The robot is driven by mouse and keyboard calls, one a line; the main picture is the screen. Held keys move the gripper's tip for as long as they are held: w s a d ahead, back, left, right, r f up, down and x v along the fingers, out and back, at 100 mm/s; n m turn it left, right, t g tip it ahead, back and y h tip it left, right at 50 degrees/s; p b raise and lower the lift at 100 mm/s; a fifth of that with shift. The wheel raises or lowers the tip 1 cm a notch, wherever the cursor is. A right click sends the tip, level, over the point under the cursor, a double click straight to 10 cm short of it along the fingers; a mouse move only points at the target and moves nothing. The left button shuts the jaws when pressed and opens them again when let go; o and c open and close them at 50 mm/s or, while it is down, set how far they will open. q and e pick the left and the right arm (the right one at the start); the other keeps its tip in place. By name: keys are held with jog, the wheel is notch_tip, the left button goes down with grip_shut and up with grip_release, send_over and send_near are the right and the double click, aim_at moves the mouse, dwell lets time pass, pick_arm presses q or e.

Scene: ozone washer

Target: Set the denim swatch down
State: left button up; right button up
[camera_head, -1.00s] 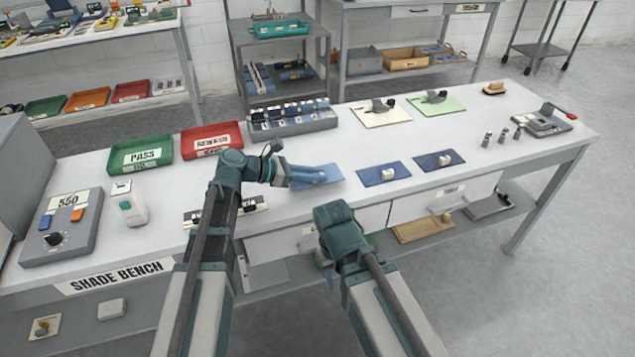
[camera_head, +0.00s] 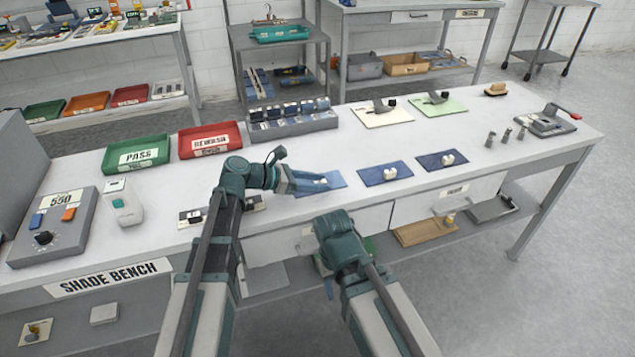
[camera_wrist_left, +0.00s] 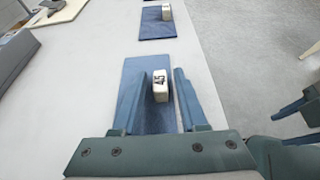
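A medium-blue denim swatch (camera_head: 338,181) lies flat on the bench top at the left end of a row of swatches. It carries a small white block marked 45 (camera_wrist_left: 160,86). My left gripper (camera_head: 318,184) is low over this swatch. In the left wrist view its fingers (camera_wrist_left: 160,74) are spread either side of the block, with a gap on the left; whether the right finger touches it I cannot tell. My right arm's wrist (camera_head: 340,236) is in front of the bench. Parts of the right gripper show at the wrist view's right edge, but its opening is unclear.
Two darker swatches (camera_head: 385,174) (camera_head: 430,163) with white blocks lie to the right. A green PASS tray (camera_head: 112,161), a red tray (camera_head: 186,146) and a grey rack (camera_head: 292,126) stand behind. Bare bench top lies between the swatches and the pale cards (camera_head: 370,120).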

pick_arm(q)
jog(key=shift+o, duration=0.2)
jog(key=shift+r, duration=0.1)
jog(key=shift+a+r+p, duration=0.15)
jog(key=shift+r+p, duration=0.05)
jog(key=shift+p, duration=0.15)
jog(key=p+v, duration=0.4)
jog(key=v, duration=0.6)
jog(key=shift+a+r, duration=0.15)
jog(key=shift+a, duration=0.05)
jog(key=shift+s+a+r, duration=0.1)
jog(key=shift+s+a, duration=0.15)
jog(key=shift+a, duration=0.3)
